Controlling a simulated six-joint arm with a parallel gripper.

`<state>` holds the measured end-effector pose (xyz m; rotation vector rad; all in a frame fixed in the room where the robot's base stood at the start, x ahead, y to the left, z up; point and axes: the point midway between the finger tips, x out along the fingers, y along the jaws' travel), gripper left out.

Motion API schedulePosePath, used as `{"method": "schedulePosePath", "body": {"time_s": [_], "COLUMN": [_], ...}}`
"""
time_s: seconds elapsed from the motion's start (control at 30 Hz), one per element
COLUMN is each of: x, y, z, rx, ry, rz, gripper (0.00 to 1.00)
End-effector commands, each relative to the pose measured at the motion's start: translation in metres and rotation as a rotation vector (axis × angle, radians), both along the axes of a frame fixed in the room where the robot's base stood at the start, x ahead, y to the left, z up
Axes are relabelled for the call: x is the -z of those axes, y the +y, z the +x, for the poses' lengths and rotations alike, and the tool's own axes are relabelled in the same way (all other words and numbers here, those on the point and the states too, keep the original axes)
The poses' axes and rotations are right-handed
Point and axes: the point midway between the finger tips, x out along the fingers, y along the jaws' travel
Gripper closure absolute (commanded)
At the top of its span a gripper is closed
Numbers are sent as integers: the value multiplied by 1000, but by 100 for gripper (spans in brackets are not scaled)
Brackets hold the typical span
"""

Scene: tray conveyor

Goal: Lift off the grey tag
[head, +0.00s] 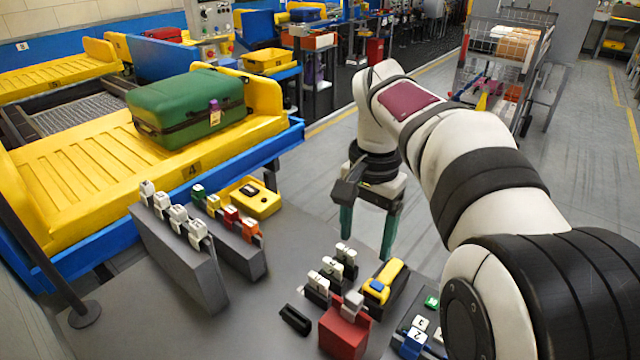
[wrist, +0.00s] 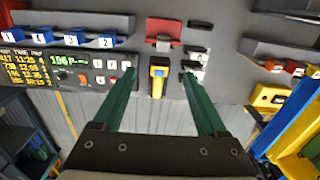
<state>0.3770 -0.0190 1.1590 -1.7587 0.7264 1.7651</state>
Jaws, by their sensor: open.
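The grey tag (head: 353,300) sits at the top of a red block (head: 343,335) near the front of the grey table in the head view. In the wrist view the grey tag (wrist: 163,42) shows small at the near side of the red block (wrist: 164,27). My gripper (head: 367,242) is open and empty, with its green fingers pointing down beyond the tags and apart from them. In the wrist view the fingers of my gripper (wrist: 159,74) are spread wide, and the grey tag appears beyond their tips.
A yellow and black handheld device (head: 386,280) stands beside the red block, with white tags (head: 330,270) to its left. A small black piece (head: 295,319) lies left of the block. Grey racks (head: 185,262) hold more tags. A green suitcase (head: 188,106) lies on a yellow tray.

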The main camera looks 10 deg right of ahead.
Motion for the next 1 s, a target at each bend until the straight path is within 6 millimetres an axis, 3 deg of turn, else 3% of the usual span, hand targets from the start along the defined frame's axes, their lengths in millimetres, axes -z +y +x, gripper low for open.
{"method": "schedulePosePath", "body": {"time_s": [0.3, 0.7, 1.0], "x": [79, 147, 155], "y": [0, 5, 5], "z": [2, 5, 5], "rx": [4, 4, 2], "ry": [3, 1, -4], "rz": [-1, -1, 0], "gripper": [25, 25, 27]}}
